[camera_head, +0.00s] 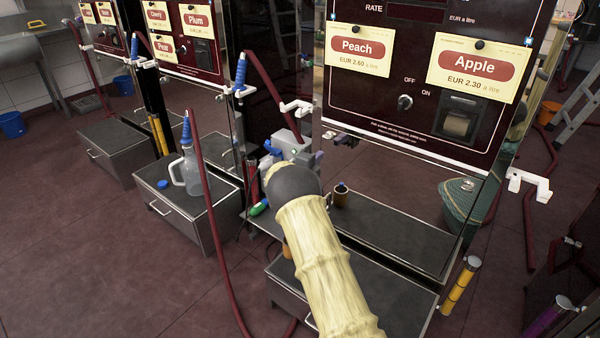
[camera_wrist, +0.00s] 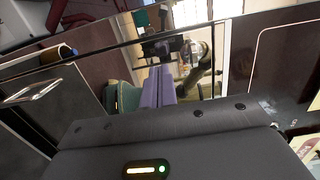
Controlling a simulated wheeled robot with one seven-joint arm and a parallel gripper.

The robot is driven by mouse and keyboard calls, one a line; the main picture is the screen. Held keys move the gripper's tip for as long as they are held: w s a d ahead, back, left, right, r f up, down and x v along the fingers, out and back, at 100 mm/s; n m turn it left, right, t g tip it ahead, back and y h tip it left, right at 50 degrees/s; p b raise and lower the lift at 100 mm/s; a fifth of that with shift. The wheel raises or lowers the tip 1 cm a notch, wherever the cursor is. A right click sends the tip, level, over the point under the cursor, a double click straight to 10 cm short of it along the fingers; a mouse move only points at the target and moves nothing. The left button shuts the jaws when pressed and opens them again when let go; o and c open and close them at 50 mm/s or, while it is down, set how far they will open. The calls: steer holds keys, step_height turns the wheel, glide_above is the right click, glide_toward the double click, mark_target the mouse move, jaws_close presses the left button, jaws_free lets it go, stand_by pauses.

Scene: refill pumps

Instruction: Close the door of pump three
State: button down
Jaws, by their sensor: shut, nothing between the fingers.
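The nearest pump (camera_head: 400,118) carries Peach and Apple cards, a dial and a dark slot. No pump number is readable, so I cannot tell which is pump three. A glossy panel (camera_head: 277,35) stands along its left side; I cannot tell whether it is a door. My gripper (camera_head: 287,143) is at the pump's lower left, partly hidden behind my arm. In the wrist view its purple fingers (camera_wrist: 160,86) are together and empty, in front of a glossy surface with reflections. Contact with that surface cannot be made out.
A grey step box (camera_head: 385,300) stands before the pump. A jug (camera_head: 190,168) stands on another box to the left. A red hose (camera_head: 208,215) hangs to the floor between them. A white bracket (camera_head: 530,184) juts out at right. The floor at front left is clear.

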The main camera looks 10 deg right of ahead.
steer(key=w+a+p+v, duration=0.1)
steer(key=v, duration=0.8)
steer(key=shift+s+a+p, duration=0.25)
steer(key=shift+s+p, duration=0.05)
